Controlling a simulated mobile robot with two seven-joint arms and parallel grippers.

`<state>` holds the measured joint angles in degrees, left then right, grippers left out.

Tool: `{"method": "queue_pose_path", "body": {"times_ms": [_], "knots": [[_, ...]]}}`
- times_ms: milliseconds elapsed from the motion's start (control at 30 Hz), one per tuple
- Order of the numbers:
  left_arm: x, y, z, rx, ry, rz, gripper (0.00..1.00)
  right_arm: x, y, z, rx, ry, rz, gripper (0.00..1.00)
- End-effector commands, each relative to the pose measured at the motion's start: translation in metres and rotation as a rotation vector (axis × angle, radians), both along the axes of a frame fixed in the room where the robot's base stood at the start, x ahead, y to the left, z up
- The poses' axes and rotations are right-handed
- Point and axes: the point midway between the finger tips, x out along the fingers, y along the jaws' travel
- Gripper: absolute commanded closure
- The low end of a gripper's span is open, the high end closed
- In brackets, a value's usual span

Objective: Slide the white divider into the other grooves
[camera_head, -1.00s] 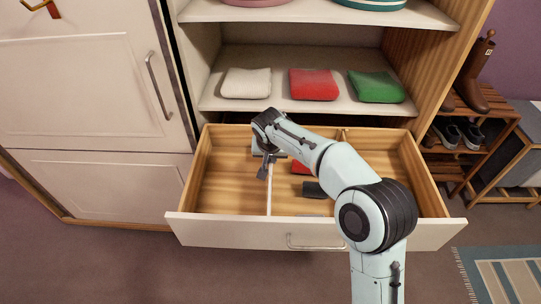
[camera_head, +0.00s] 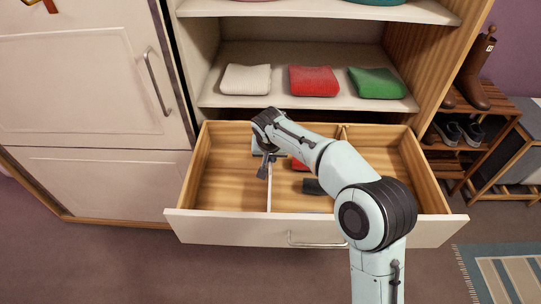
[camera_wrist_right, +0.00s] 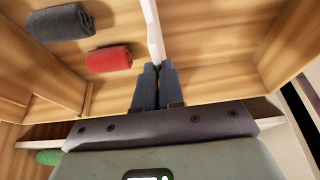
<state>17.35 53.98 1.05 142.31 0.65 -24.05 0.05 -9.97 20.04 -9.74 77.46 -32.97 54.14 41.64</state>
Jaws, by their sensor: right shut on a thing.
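The white divider (camera_head: 269,199) stands in the open drawer, running front to back, left of the middle. Its front end is close to the drawer's front panel (camera_head: 225,222). My right gripper (camera_head: 265,168) reaches down into the drawer and is shut on the divider. In the right wrist view the two fingers (camera_wrist_right: 158,68) pinch the near end of the visible divider (camera_wrist_right: 152,28). The grooves cannot be made out. The rest of the divider is hidden behind the gripper and wrist. My left gripper is not in view.
Right of the divider lie a red roll (camera_head: 298,164) and a dark grey roll (camera_head: 312,187), partly behind my arm. A wooden partition (camera_head: 341,133) stands farther right. The compartment left of the divider is empty. A shelf with folded cloths (camera_head: 314,81) is above the drawer.

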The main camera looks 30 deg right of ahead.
Motion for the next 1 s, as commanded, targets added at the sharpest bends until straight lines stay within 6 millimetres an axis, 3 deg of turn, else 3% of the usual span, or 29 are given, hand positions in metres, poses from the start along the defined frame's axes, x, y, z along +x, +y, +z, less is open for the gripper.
{"method": "queue_pose_path", "body": {"times_ms": [133, 200, 233, 633, 1000], "knots": [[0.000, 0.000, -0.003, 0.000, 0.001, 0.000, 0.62, 0.000, 0.000, -0.003, 0.000, -0.001, 0.000, 1.00], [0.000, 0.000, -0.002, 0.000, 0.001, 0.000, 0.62, 0.000, 0.000, -0.002, 0.000, -0.001, 0.000, 0.69], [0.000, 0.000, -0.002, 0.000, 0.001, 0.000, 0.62, 0.000, 0.000, -0.002, 0.000, -0.001, 0.000, 0.62], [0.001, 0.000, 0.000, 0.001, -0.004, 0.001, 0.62, -0.002, 0.001, 0.004, 0.000, 0.000, 0.000, 0.62], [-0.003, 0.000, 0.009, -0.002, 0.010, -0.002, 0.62, -0.026, 0.017, 0.076, 0.001, -0.005, 0.002, 0.62]]}}
